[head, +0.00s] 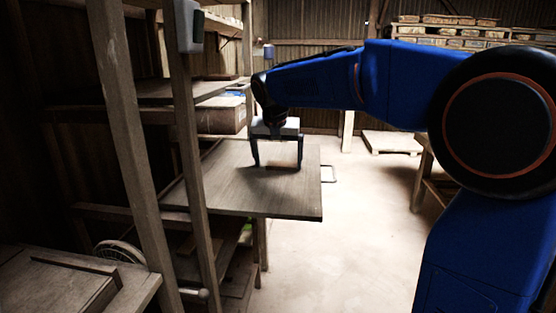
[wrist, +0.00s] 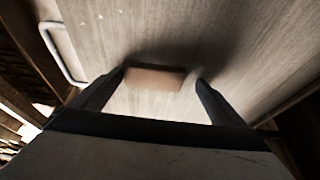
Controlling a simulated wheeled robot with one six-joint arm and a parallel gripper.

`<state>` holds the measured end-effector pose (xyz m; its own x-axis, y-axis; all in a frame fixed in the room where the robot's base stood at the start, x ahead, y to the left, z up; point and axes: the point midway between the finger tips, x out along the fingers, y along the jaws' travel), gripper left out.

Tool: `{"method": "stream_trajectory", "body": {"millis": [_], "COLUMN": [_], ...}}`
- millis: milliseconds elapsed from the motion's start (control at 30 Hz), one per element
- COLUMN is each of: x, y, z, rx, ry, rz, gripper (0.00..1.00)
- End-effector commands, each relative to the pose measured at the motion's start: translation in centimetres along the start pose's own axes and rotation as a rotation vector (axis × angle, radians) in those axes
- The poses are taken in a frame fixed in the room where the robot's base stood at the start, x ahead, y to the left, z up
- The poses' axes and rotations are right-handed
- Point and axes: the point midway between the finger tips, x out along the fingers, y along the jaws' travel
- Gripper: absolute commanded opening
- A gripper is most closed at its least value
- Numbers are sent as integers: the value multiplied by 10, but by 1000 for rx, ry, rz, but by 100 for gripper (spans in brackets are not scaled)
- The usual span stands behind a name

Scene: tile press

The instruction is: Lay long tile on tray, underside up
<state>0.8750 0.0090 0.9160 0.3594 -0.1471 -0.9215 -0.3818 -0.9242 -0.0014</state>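My gripper (head: 278,165) points down over a flat wooden board (head: 260,205) with a metal handle, which may be the tray. Its two fingers are wide apart. A reddish-brown tile (head: 283,167) shows low between the fingertips in the head view. In the wrist view the tile (wrist: 155,77) lies across the gap between the fingertips (wrist: 161,80). Its left end is close to the left finger, and a small gap shows at the right finger. The tile appears to rest on the board. Which face is up I cannot tell.
The metal handle (wrist: 62,55) sticks out from the board's edge. Wooden posts (head: 130,140) and shelves (head: 160,92) stand at the left. A bench (head: 60,280) is at the lower left. The floor (head: 340,240) right of the board is clear. A pallet (head: 392,142) lies farther back.

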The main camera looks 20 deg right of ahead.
Motion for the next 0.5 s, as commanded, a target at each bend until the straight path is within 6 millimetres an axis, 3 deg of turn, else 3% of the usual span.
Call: {"method": "stream_trajectory", "body": {"millis": [167,500], "x": [-5,-71], "y": [-1,-1], "z": [0,-2], "rx": [1,0], "ry": [-11,-5], "rz": [2,0], "gripper": [94,94]}}
